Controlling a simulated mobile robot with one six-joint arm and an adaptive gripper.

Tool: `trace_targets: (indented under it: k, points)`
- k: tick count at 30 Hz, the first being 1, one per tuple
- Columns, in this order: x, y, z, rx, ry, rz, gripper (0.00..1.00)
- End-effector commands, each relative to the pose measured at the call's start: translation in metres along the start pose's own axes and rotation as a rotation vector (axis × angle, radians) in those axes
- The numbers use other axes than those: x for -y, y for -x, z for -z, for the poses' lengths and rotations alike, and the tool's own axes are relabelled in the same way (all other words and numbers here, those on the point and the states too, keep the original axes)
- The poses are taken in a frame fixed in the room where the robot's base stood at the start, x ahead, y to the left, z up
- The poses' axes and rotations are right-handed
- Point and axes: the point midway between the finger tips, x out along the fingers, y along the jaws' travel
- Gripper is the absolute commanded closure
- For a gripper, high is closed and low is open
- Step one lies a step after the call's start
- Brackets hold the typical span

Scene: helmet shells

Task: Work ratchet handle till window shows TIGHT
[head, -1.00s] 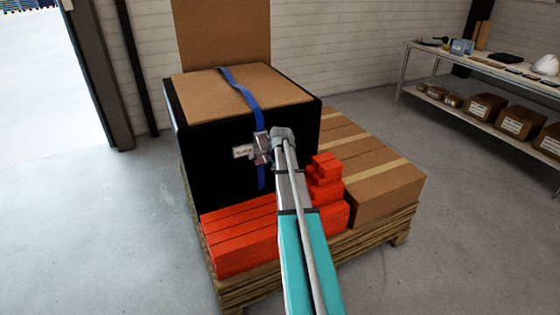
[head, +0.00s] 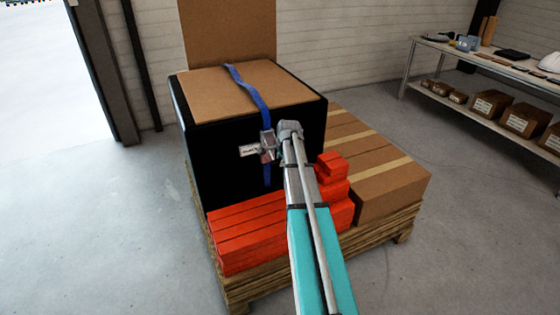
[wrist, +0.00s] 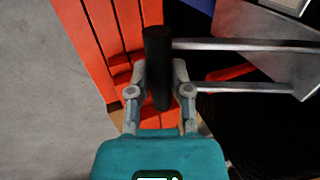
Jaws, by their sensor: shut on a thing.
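The ratchet (head: 267,147) is a grey metal buckle on a blue strap (head: 250,92), on the front of a black crate with a brown lid. A small white label or window (head: 248,151) sticks out at its left; its text is too small to read. In the wrist view the ratchet handle (wrist: 158,62) is a dark upright cylinder joined to two metal bars (wrist: 245,45) running right to the ratchet's side plates. My gripper (wrist: 160,85) is shut on the handle, one finger on each side. In the head view my wrist hides the handle.
Orange blocks (head: 250,230) lie in front of the crate, and a stepped orange stack (head: 333,180) stands right of my arm. Brown cartons (head: 390,185) fill the pallet's right side. A shelf table (head: 480,70) stands at the back right. The floor on the left is clear.

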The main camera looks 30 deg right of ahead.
Motion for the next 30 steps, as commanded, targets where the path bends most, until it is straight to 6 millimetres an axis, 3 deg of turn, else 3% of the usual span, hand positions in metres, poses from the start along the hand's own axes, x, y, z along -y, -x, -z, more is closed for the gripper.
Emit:
trace_targets:
  k: [5,6,11,12,30]
  points:
    - [-0.0024,0.0005,-0.0014,0.0,0.002,-0.005,1.0]
    - [-0.0023,0.0004,-0.0016,0.001,0.002,-0.005,0.7]
    - [-0.0012,0.0002,-0.0023,0.002,0.003,-0.003,0.4]
    - [-0.0009,0.0001,-0.0023,0.002,0.003,-0.002,0.38]
    - [0.0006,-0.0075,-0.0034,0.003,0.004,0.001,0.38]
